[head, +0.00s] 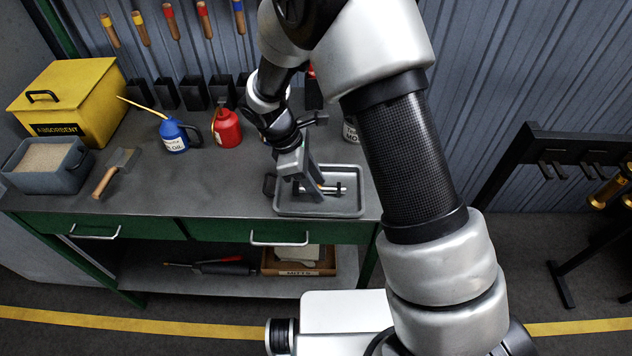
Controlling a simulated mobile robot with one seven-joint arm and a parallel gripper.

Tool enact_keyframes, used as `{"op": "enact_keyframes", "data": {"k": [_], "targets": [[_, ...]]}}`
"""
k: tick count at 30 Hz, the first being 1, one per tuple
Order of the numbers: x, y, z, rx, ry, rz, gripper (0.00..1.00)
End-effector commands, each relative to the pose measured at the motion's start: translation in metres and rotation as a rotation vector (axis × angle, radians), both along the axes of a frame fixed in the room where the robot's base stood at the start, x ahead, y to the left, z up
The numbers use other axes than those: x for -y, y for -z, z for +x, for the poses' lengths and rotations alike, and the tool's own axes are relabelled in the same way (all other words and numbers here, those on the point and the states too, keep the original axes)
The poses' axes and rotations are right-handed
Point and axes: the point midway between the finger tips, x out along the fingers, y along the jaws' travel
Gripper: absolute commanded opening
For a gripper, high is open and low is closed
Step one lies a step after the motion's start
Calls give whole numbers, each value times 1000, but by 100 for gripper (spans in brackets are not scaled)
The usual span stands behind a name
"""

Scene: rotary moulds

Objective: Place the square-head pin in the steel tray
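The steel tray (290,211) is a shallow grey rectangular tray near the right end of the workbench top. A slim, shiny metal pin (332,187) shows in or just above the tray, lying roughly level; I take it to be the square-head pin. Its left part is hidden by my gripper, and its head shape is too small to make out. My gripper (313,188) points down over the tray, with its fingers at the pin. I cannot tell whether the fingers are closed on it or whether the pin touches the tray floor.
A blue oil can (175,137), a red can (227,129), a trowel-like tool (115,172), a grey sand box (45,165) and a yellow absorbent bin (85,100) stand to the left. A pale can (350,130) is behind the tray. The bench middle is clear.

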Motion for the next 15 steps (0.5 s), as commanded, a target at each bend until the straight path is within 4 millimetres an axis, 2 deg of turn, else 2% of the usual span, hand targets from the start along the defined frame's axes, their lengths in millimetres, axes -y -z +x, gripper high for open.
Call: {"op": "enact_keyframes", "data": {"k": [6, 10, 15], "targets": [[0, 0, -1, -2, 0, -1, 34], [-2, -8, 0, 0, -1, 1, 34], [-14, -36, 1, 3, -2, 3, 34]]}}
